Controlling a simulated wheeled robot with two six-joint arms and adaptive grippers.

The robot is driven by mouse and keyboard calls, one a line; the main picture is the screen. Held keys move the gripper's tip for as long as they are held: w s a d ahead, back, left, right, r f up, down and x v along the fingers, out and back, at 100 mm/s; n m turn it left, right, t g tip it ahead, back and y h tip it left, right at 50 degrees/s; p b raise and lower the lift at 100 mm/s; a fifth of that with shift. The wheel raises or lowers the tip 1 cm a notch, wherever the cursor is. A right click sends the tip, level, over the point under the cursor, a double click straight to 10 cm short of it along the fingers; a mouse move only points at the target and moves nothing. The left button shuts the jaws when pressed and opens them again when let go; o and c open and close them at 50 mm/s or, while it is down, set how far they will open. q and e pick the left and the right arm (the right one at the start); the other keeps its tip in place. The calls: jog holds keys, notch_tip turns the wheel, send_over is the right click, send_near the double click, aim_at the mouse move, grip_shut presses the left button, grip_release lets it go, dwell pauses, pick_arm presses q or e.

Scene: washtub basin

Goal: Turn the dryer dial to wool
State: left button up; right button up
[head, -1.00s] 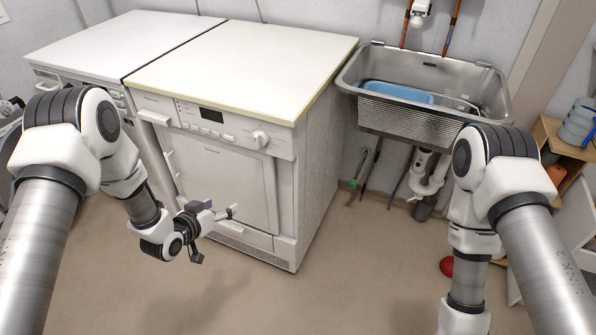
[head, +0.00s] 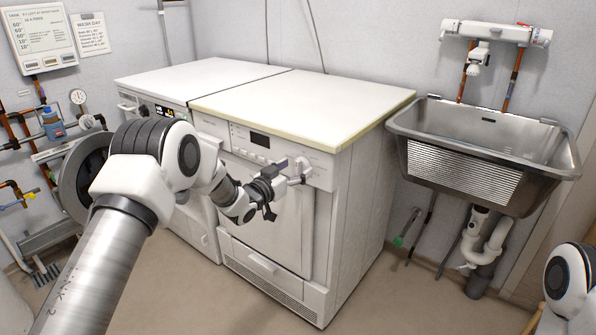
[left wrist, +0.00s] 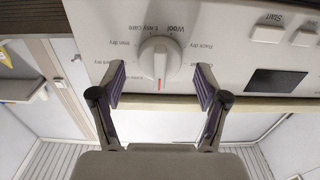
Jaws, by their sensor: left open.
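The white dryer dial (left wrist: 159,60) is close up in the left wrist view, where the panel appears upside down. Its red mark points down in that picture, away from the word Wool (left wrist: 176,28), which is above the dial and slightly right. My left gripper (left wrist: 161,80) is open, with one finger on each side of the dial and gaps to both. In the head view my left gripper (head: 293,178) is at the right end of the dryer's panel and partly hides the dial. The dryer (head: 290,105) is the right-hand machine. My right gripper is out of view.
A second white machine (head: 185,85) stands left of the dryer. A metal sink (head: 480,190) is on the right wall, with pipes beneath. The dryer's start button (left wrist: 267,33) and dark display (left wrist: 276,80) are on the same panel. Floor in front is clear.

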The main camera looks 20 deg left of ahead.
pick_arm(q)
jog(key=shift+w+d, duration=0.25)
jog(key=shift+w, duration=0.35)
jog(key=c, duration=1.1)
